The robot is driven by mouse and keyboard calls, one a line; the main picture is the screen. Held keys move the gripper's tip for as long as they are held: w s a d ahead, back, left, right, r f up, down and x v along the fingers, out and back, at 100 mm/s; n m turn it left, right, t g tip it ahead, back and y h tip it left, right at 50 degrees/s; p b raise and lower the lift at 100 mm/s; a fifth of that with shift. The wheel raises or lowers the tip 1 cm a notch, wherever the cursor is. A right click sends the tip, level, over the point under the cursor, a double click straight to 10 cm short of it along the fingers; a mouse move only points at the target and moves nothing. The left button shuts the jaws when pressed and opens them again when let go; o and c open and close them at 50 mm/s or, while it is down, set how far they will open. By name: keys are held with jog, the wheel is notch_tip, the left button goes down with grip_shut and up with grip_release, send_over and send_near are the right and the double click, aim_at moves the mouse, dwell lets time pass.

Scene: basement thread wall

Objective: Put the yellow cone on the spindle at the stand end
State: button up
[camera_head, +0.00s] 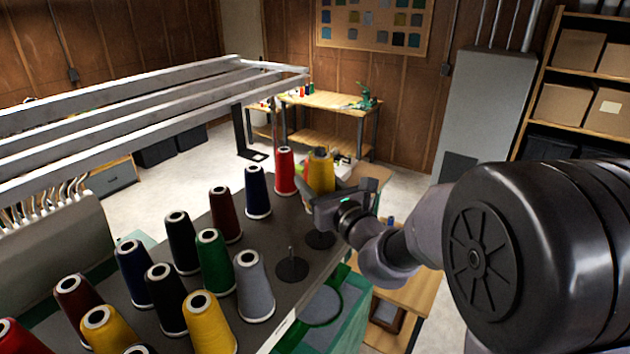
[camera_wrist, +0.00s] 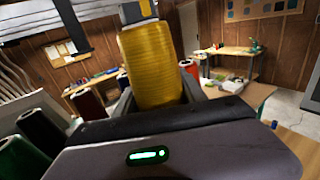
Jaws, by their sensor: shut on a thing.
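The yellow cone (camera_head: 320,172) is upright or nearly so at the far right end of the stand, beside the red cone. My gripper (camera_head: 322,190) is shut on the yellow cone. In the wrist view the cone (camera_wrist: 153,68) stands between the fingers, leaning slightly left in the picture. Its base is hidden behind my gripper. Two empty spindles with round dark bases show on the stand's right side: one nearer (camera_head: 291,268), and one farther (camera_head: 320,239), partly behind my gripper. I cannot tell whether the cone touches the stand or a spindle beneath it.
The dark stand top (camera_head: 262,238) holds several thread cones, including a red cone (camera_head: 285,172), a blue cone (camera_head: 257,192) and a grey cone (camera_head: 254,285). Pale rails (camera_head: 150,110) run above its left side. A green hoop (camera_head: 322,305) lies right of the stand.

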notch_tip(320, 180, down, 8)
jog(key=b, duration=0.5)
jog(key=shift+r+b, duration=0.15)
jog(key=shift+b, duration=0.15)
jog(key=shift+f+b, duration=0.4)
jog(key=o, duration=1.6)
